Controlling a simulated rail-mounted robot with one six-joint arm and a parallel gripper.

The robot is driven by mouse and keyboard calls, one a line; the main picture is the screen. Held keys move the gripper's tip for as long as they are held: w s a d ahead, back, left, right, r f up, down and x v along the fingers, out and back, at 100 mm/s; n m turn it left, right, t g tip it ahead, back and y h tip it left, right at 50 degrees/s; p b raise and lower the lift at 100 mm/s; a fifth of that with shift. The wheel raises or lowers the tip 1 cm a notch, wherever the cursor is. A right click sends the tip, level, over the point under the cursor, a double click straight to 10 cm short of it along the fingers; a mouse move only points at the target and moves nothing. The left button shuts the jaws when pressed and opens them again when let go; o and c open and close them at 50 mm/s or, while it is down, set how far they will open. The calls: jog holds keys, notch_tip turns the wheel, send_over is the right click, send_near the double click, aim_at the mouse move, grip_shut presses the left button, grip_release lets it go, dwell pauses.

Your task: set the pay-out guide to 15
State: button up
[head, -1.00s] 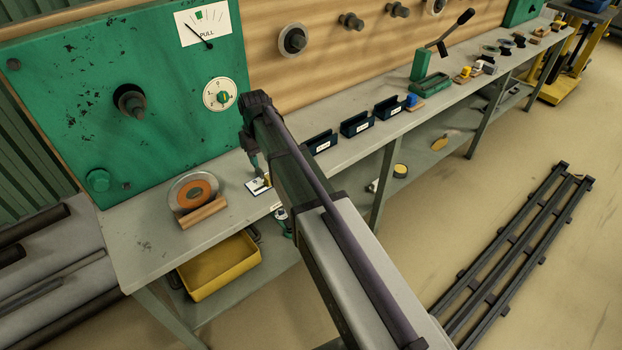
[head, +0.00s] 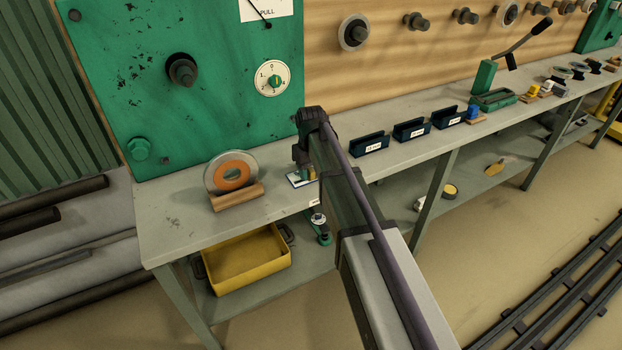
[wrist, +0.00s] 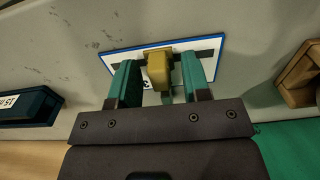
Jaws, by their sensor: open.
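The pay-out guide appears to be the white plate with a blue edge (wrist: 110,58), with a dark slot and a yellow slider block (wrist: 158,72). Most of its scale is hidden by my gripper; part of one figure shows beside the slider. The plate also shows on the bench in the head view (head: 296,181), partly behind my arm. My gripper (wrist: 158,66) is open, with one green finger on each side of the yellow slider. Gaps show between the fingers and the slider. I cannot read the slider's setting.
A disc with an orange centre (head: 233,176) stands in a wooden block left of the plate. Dark labelled holders (head: 370,145) line the bench to the right. A green panel (head: 220,110) with a dial (head: 273,78) rises behind. A yellow tray (head: 240,283) is below.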

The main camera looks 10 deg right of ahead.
jog(key=shift+r, duration=0.1)
jog(key=shift+c, duration=0.2)
grip_shut()
